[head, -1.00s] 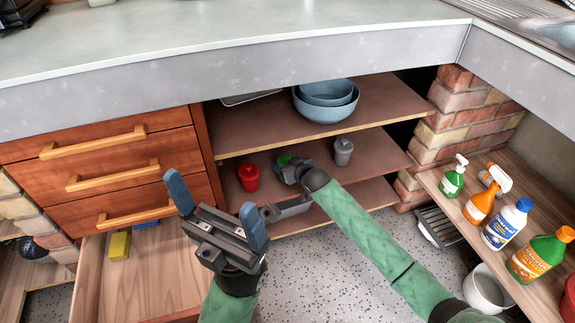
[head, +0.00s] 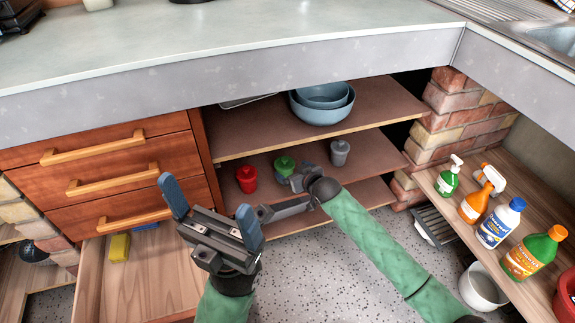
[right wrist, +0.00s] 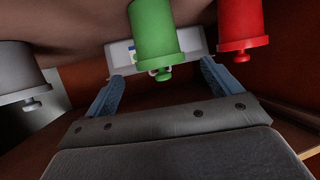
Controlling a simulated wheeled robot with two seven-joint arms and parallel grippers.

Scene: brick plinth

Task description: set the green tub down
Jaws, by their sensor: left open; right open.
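The green tub (head: 285,166) stands upright on the middle shelf (head: 375,157), between the red tub (head: 246,179) and the grey tub (head: 340,152). My right gripper (head: 297,183) is open just in front of it, and its arm hides part of the shelf. The right wrist view appears upside down. There the green tub (right wrist: 154,28) lies ahead between the two spread fingers (right wrist: 162,71), with no clear contact. The red tub (right wrist: 240,25) and grey tub (right wrist: 20,72) are on either side. My left gripper (head: 207,200) is open and empty before the drawers.
Blue bowls (head: 322,108) sit on the top shelf under the worktop (head: 230,45). An open drawer (head: 165,265) holds a yellow sponge (head: 119,247). Several bottles, including an orange spray bottle (head: 474,207), stand on the right-hand shelf. A white bucket (head: 484,289) stands below it.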

